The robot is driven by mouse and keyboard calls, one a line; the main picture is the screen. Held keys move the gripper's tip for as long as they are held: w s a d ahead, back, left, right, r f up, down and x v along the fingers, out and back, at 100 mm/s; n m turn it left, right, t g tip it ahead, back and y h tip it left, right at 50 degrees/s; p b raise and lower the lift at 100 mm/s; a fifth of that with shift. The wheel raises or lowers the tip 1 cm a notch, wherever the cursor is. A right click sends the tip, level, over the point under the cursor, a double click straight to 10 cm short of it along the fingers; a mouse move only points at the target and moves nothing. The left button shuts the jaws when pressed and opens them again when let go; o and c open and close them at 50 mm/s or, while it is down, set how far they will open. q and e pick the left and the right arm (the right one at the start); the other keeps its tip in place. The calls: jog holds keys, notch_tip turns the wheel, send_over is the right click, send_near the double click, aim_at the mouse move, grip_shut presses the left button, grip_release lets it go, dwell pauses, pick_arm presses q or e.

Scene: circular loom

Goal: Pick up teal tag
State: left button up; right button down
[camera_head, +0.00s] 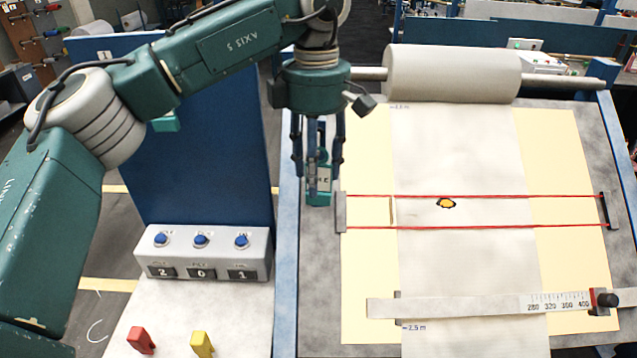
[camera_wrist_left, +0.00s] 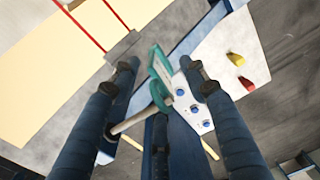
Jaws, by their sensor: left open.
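The teal tag (camera_head: 319,197) shows in the head view at the fingertips of my left gripper (camera_head: 318,172), with a pale lettered face partly covered by the fingers. It stands by the left edge of the sloped board. In the left wrist view, the teal tag (camera_wrist_left: 157,64) lies between the spread fingers of my left gripper (camera_wrist_left: 158,84), which are open around it. I cannot tell whether any finger touches it. My right gripper is not in view.
A red tag (camera_head: 141,340) and a yellow tag (camera_head: 202,345) stand on the pale surface at front left. A button box (camera_head: 203,254) is behind them. Red cords (camera_head: 480,227) cross the board, with a roller (camera_head: 452,72) at its back and a ruler (camera_head: 455,307) in front.

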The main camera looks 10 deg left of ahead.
pick_arm(q)
jog(key=f+p, duration=0.1)
jog(key=f, duration=0.2)
jog(key=shift+d+f+p, duration=0.2)
jog(key=shift+p, duration=0.1)
jog(key=shift+a+f, duration=0.1)
jog(key=shift+f, duration=0.15)
grip_shut()
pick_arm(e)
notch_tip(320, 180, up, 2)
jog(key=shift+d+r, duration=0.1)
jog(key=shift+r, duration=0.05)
